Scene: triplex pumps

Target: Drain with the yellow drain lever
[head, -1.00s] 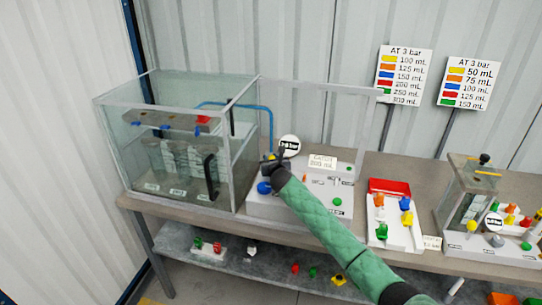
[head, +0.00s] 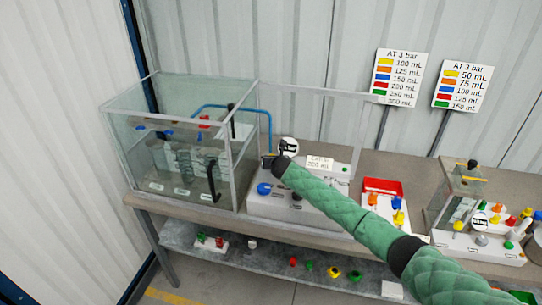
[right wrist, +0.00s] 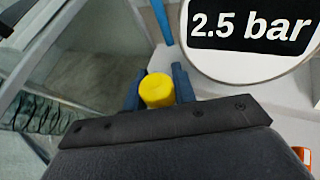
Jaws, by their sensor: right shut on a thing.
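The yellow drain lever shows in the right wrist view (right wrist: 157,90) as a short yellow knob between the two blue fingers of my right gripper (right wrist: 158,88). The fingers are shut on it. In the head view my right gripper (head: 270,161) is at the left end of the white pump panel (head: 262,203), beside the glass tank (head: 240,150). There the lever is hidden by the gripper and forearm. A round gauge sign (head: 289,146) stands just behind the gripper; in the right wrist view it reads "2.5 bar" (right wrist: 250,25). My left gripper is not in view.
A blue knob (head: 264,189) sits just below the gripper on the panel. A clear frame (head: 315,88) rises behind it. A red tray (head: 383,186) with coloured parts and a smaller pump unit (head: 465,205) stand to the right. Loose coloured parts lie on the lower shelf (head: 270,262).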

